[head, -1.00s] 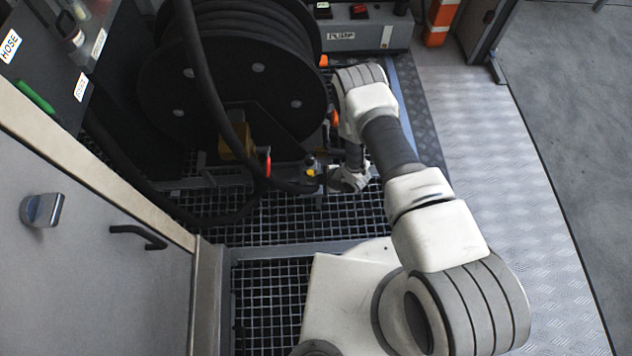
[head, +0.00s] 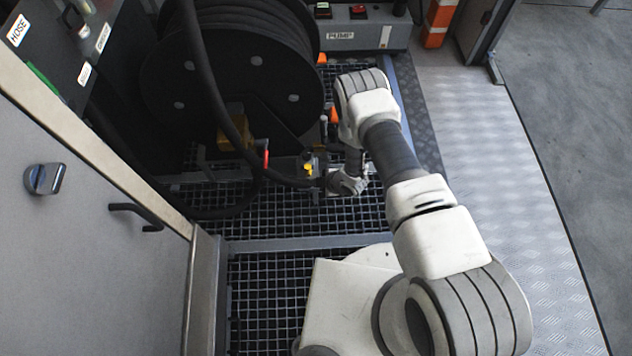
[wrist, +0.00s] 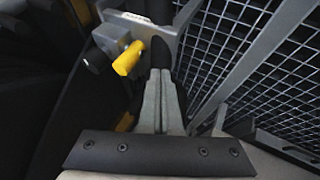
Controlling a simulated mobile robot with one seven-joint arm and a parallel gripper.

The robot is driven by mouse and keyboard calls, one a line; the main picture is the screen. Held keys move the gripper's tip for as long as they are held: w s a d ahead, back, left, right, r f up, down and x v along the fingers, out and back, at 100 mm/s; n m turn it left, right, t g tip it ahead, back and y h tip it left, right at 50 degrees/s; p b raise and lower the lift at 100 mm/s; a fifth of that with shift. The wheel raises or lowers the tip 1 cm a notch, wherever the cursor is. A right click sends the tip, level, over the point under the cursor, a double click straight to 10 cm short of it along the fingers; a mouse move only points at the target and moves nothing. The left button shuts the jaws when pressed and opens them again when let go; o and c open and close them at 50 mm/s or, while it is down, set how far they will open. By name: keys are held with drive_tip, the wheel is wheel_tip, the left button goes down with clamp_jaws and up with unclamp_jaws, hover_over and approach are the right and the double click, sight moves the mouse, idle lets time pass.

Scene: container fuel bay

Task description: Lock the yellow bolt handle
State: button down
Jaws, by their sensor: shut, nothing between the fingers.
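The yellow bolt handle (wrist: 128,58) is a short, round-ended yellow bar in the wrist view. It sticks out from a grey metal bracket (wrist: 128,20). My gripper (wrist: 160,74) is shut, its two fingers side by side with nothing between them. The fingertips are just right of the handle, close to the bracket; I cannot tell whether they touch either one. In the head view a small yellow part (head: 309,170), likely the handle, shows just left of my wrist. My fingers are hard to make out there.
A black hose reel (head: 255,60) stands behind, with a thick black hose looping down beside my gripper. Metal grating (head: 290,215) covers the floor. A grey cabinet door (head: 90,260) is on the left. A pump panel (head: 345,35) is at the back. The tread-plate floor (head: 500,170) at right is clear.

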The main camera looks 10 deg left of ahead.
drive_tip(key=p+v, duration=0.4)
drive_tip(key=v, duration=0.6)
drive_tip(key=shift+s+p, duration=0.2)
drive_tip(key=shift+p, duration=0.1)
drive_tip(key=shift+d, duration=0.1)
